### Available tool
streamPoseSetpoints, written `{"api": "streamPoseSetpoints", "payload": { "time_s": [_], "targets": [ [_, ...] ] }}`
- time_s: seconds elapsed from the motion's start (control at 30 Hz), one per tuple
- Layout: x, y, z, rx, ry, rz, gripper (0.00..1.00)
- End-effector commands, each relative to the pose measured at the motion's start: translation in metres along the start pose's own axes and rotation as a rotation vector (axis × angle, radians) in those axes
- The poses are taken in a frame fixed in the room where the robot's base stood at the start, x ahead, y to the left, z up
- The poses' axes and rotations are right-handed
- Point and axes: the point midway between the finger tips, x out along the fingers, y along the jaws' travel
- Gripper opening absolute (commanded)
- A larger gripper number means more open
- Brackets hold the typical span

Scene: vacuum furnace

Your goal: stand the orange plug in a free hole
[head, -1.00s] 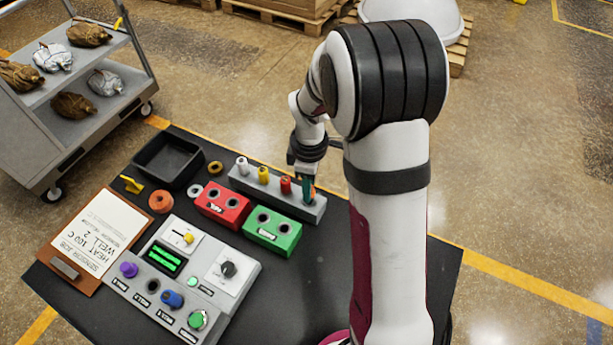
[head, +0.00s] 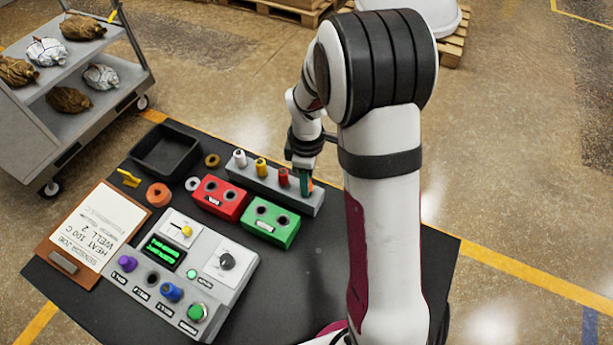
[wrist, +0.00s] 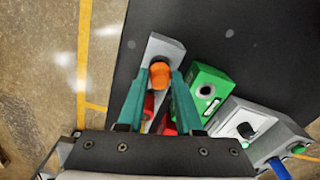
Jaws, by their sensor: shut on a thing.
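The orange plug (wrist: 160,74) is between the fingertips of my gripper (wrist: 157,80), which is shut on it. In the head view my gripper (head: 305,181) is at the right end of the grey rack (head: 262,186), and only a sliver of the plug (head: 311,185) shows. I cannot tell whether the plug's lower end is in the rack or just above it. White (head: 239,158), yellow (head: 261,167) and red (head: 283,177) plugs stand in the rack. The red block (head: 219,200) and green block (head: 270,226) in front show dark, empty-looking holes.
A grey control panel (head: 207,258) with knobs stands at the front, beside a clipboard (head: 90,232). A black tray (head: 166,151), an orange ring (head: 158,195) and a yellow piece (head: 129,178) lie left. The black table is clear right of the green block.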

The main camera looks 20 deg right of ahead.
Motion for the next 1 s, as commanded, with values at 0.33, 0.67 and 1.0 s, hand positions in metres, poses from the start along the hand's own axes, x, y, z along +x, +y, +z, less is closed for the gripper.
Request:
{"api": "streamPoseSetpoints", "payload": {
  "time_s": [0.33,0.67,1.0],
  "targets": [
    [0.003,0.000,0.000,0.000,0.000,-0.001,0.00],
    [0.012,0.000,0.000,0.001,0.000,0.000,0.00],
    [0.017,-0.001,0.000,0.001,0.000,-0.002,0.00]
  ]
}}
